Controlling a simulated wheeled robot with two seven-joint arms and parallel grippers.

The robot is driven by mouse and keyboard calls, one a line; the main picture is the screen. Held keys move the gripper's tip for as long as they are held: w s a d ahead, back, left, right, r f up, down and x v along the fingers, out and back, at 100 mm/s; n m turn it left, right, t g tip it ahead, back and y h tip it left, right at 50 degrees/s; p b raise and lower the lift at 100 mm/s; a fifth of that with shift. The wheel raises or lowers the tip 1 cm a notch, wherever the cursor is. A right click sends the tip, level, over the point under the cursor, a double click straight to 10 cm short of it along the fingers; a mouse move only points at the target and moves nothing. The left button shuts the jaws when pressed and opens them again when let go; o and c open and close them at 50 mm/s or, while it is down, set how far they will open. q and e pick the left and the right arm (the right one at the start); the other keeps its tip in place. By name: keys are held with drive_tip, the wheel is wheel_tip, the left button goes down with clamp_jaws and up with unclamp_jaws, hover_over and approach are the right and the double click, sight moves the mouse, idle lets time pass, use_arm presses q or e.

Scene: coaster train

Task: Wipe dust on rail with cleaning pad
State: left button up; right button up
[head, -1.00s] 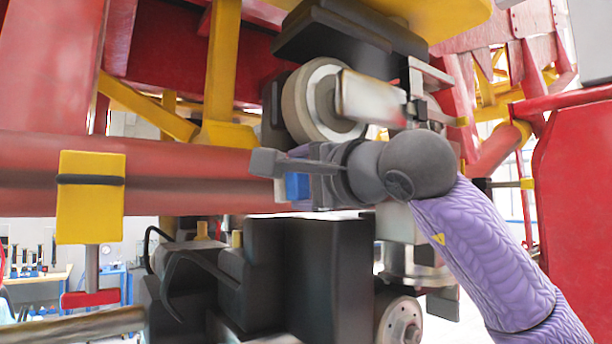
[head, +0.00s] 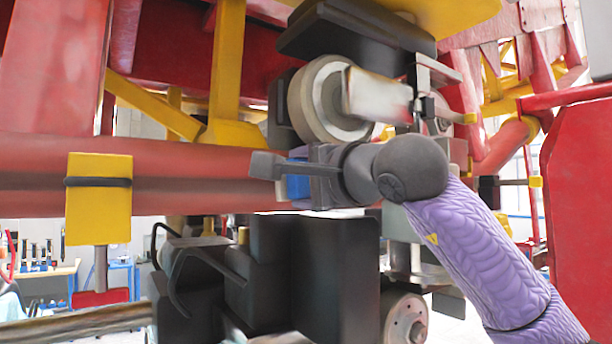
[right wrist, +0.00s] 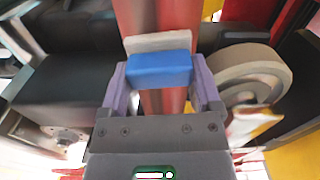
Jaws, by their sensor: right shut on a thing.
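My right gripper (head: 285,180) is at the rail's right part, shut on the cleaning pad. The pad shows a blue block (right wrist: 160,70) with a grey-white layer (right wrist: 158,42) on its far side, facing the rail. Whether the pad touches the rail I cannot tell. My left gripper is not in view.
A pale wheel (head: 325,98) sits just above my right gripper, and black housings (head: 315,265) stand below it. A yellow clamp block (head: 98,198) sits on the rail at left. A red panel (head: 575,190) stands at right.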

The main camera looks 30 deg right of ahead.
drive_tip(key=shift+w, duration=0.25)
drive_tip(key=shift+w+d+p, duration=0.5)
drive_tip(key=shift+d+p, duration=1.05)
drive_tip(key=shift+d, duration=1.65)
drive_tip(key=shift+s+a+b, duration=0.2)
drive_tip(key=shift+a+b, duration=0.1)
drive_tip(key=shift+a, duration=0.8)
drive_tip(key=shift+s+a+b, duration=0.15)
drive_tip(key=shift+a+b, duration=0.1)
drive_tip(key=shift+a, duration=0.9)
drive_tip(key=shift+s+a+b, duration=0.2)
drive_tip(key=shift+a+b, duration=0.1)
drive_tip(key=shift+a, duration=0.8)
drive_tip(key=shift+s+d, duration=0.15)
drive_tip(key=s, duration=0.1)
drive_tip(key=s+b, duration=0.1)
drive_tip(key=s, duration=0.1)
drive_tip(key=s+b, duration=0.1)
drive_tip(key=shift+s+d, duration=0.3)
drive_tip(key=shift+s, duration=0.45)
